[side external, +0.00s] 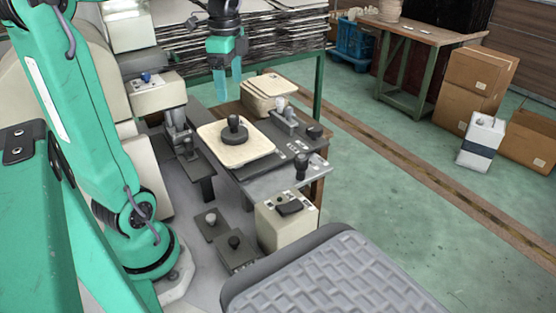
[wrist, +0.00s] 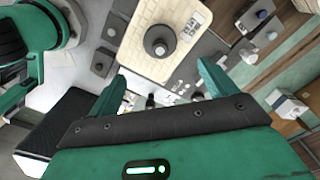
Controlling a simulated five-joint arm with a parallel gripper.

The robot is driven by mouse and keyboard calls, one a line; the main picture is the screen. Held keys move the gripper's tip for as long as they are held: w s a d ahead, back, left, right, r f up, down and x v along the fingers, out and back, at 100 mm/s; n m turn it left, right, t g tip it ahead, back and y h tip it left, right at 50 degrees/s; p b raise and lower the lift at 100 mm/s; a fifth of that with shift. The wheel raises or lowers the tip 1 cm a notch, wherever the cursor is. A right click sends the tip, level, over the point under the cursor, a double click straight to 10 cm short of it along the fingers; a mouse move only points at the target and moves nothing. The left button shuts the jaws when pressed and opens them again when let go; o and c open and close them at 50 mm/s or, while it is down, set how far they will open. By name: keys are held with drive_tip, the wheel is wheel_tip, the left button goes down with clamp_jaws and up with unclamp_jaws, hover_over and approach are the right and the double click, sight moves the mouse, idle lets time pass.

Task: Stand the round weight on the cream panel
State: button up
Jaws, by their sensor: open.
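The round weight (side external: 234,134), dark grey with an upright knob, stands on the cream panel (side external: 258,150), near its middle. In the wrist view the weight (wrist: 160,41) also stands on the cream panel (wrist: 138,64), inside its edges. My gripper (side external: 228,95) is raised above and behind the panel in the side view, apart from the weight. In the wrist view my gripper's two fingers (wrist: 163,75) are spread with nothing held between them.
A stack of cream panels (side external: 268,88) lies behind the weight. Small devices with knobs (side external: 285,116) stand to the right of the panel. A cream control box (side external: 287,219) stands in front.

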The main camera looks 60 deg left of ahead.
drive_tip(key=shift+s+d, duration=0.1)
drive_tip(key=shift+d, duration=0.45)
drive_tip(key=s+d+f+n+t, duration=0.2)
drive_tip(key=s+d+n, duration=0.1)
drive_tip(key=d, duration=0.4)
drive_tip(key=s+d+f+n+t, duration=0.3)
drive_tip(key=d+n, duration=0.3)
drive_tip(key=d, duration=0.1)
drive_tip(key=shift+s+t, duration=0.2)
drive_tip(key=shift+t, duration=0.1)
